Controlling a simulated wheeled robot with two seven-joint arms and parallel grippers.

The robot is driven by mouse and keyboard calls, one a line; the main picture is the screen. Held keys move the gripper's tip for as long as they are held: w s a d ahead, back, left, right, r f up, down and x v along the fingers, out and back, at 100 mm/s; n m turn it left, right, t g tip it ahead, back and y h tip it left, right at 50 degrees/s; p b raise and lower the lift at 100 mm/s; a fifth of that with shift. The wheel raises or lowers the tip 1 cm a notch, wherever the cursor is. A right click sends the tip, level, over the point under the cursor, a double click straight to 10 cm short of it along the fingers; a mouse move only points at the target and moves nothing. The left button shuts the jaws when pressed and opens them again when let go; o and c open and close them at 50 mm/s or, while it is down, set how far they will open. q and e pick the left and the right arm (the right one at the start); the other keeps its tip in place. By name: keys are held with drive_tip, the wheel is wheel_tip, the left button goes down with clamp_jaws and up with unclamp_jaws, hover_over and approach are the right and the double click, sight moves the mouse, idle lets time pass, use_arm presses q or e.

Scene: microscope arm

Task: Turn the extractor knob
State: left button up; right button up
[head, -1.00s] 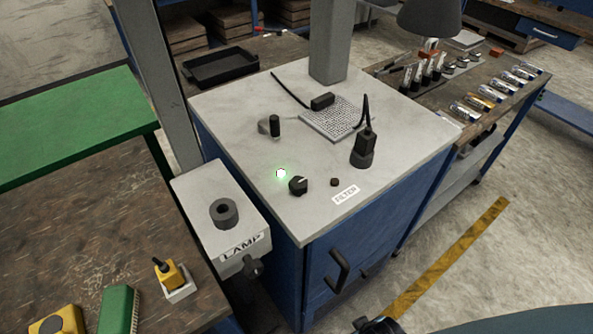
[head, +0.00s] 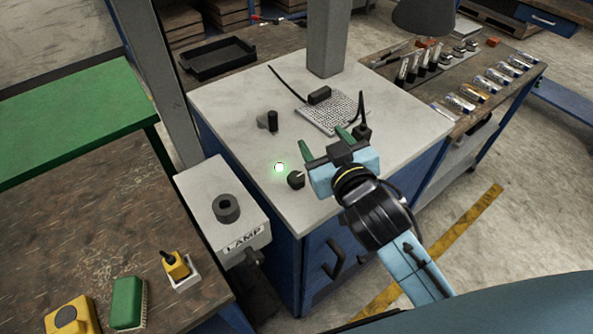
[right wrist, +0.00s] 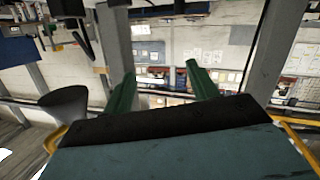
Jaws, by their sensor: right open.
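A black round knob (head: 296,180) with a pale pointer mark sits on the light top of the blue cabinet (head: 240,100), beside a glowing green-white light (head: 279,167). Whether it is the extractor knob I cannot tell, as no label for it shows. My right gripper (head: 324,143) is above the cabinet top, just right of and beyond the knob, with its two green fingers apart and empty. In the right wrist view the fingers (right wrist: 158,85) are spread with nothing between them. My right gripper hides the FILTER label. My left gripper is not in view.
A grey post (head: 328,40) rises behind a perforated plate (head: 325,112). A small lever-like fitting (head: 270,121) stands on the top. A black plug-like part (head: 363,132) is close to my right gripper. The LAMP box (head: 205,185) adjoins the left side.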

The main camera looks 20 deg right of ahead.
drive_tip(key=w+a+r+n+t+y, duration=0.2)
drive_tip(key=a+r+n+t+y, duration=0.1)
drive_tip(key=a+r+n+y, duration=1.15)
drive_tip(key=s+a+r+n+g+y, duration=0.1)
drive_tip(key=s+a+n+g+y, duration=0.65)
drive_tip(key=n+g, duration=0.7)
drive_tip(key=g+h, duration=0.4)
drive_tip(key=h, duration=1.9)
approach(297, 176)
drive_tip(key=shift+m, duration=0.3)
wheel_tip(297, 176, down, 9)
drive_tip(key=shift+w+d+r+p, duration=0.1)
drive_tip(key=shift+p, duration=0.5)
